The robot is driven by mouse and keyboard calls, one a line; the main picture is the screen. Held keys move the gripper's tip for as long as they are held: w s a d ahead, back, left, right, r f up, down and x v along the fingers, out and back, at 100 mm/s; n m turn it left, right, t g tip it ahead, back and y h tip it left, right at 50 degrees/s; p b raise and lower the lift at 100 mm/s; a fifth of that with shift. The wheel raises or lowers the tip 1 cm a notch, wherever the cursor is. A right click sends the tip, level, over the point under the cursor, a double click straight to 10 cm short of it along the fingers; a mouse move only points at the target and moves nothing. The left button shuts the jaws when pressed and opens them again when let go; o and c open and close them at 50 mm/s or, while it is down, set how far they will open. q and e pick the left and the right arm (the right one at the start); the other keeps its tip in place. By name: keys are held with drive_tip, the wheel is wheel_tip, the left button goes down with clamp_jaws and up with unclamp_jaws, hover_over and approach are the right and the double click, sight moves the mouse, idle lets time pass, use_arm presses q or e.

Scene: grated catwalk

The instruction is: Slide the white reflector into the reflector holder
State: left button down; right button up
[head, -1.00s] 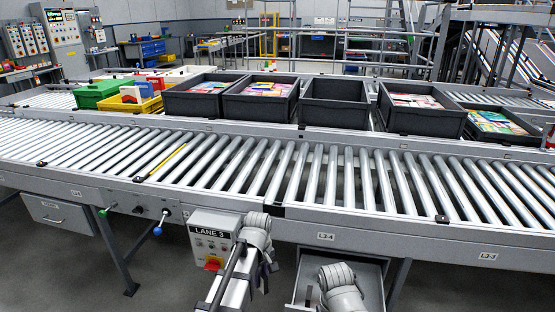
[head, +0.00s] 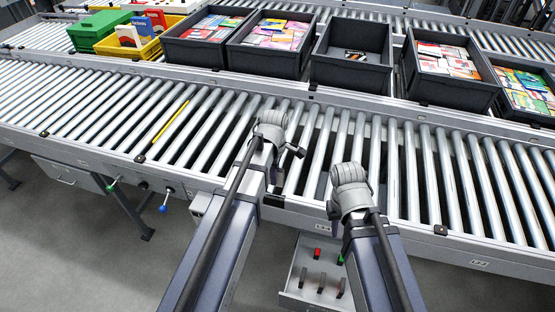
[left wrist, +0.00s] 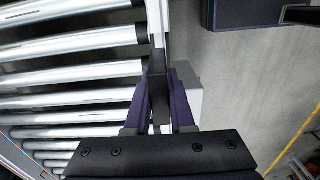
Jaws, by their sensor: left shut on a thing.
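My left gripper (head: 294,153) hangs over the near rail of the roller conveyor. In the left wrist view its purple fingers (left wrist: 158,110) are shut on a narrow black piece (left wrist: 158,85), which seems to be the body of the white reflector; no white face shows clearly. A dark bracket (left wrist: 143,34) shows on the rail beyond the fingertips. Small black fittings sit on the near rail, one at the left (head: 140,158) and one at the right (head: 440,229); I cannot tell which is the reflector holder. My right gripper (head: 334,213) is mostly hidden behind its wrist, near the rail's front edge.
Black totes (head: 350,80) stand behind. A yellow strip (head: 170,122) lies across the rollers. The nearby rollers are clear.

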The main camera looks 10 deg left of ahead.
use_arm(q)
drive_tip(key=shift+f, duration=0.1)
wheel_tip(320, 180, down, 5)
drive_tip(key=b, duration=0.5)
drive_tip(key=shift+r, duration=0.2)
idle(1.1)
drive_tip(key=shift+f+b, duration=1.6)
drive_tip(key=shift+r, duration=0.15)
drive_tip(key=shift+c, duration=1.4)
unclamp_jaws()
